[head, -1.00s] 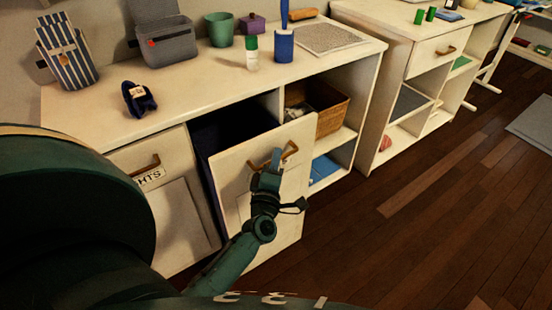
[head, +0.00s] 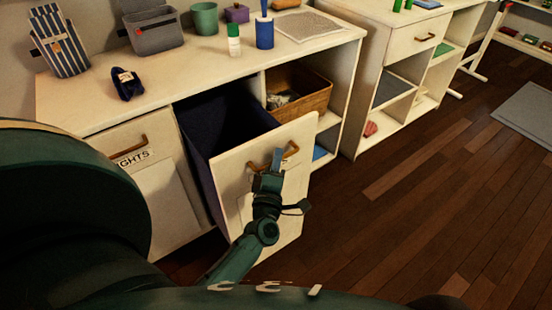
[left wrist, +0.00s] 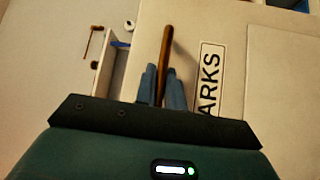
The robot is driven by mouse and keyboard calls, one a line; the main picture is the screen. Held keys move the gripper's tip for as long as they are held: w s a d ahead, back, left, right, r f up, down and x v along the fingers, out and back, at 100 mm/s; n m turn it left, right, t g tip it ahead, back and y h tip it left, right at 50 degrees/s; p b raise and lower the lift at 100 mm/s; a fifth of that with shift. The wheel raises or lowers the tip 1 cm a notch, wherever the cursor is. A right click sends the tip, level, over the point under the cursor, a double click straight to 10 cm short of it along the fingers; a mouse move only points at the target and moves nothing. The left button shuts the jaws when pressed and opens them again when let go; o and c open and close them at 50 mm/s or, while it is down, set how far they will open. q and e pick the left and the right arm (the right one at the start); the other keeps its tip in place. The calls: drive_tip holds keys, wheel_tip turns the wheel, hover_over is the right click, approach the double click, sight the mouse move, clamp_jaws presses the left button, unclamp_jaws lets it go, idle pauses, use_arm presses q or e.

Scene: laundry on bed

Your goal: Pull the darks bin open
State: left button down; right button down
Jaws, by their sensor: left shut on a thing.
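The darks bin (head: 232,165) is a tilt-out cabinet front with a dark blue liner (head: 225,125) behind it. It leans well out from the cabinet, and the liner's open top shows. My left gripper (head: 277,160) is shut on the bin's brass handle (head: 291,149). In the left wrist view the gripper's blue fingers (left wrist: 161,85) close around the handle (left wrist: 165,50), beside a label reading "ARKS" (left wrist: 209,80), its first letter hidden. My right gripper is not in view.
The lights bin (head: 140,190), left of the darks bin, is closed. The countertop (head: 200,80) holds a striped container, a grey box, bottles and a dark folded cloth (head: 126,84). A wicker basket (head: 305,98) sits in the shelf to the right. Wood floor (head: 430,200) is clear at right.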

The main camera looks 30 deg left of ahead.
use_arm(q)
drive_tip(key=shift+d, duration=0.15)
drive_tip(key=c, duration=1.5)
unclamp_jaws()
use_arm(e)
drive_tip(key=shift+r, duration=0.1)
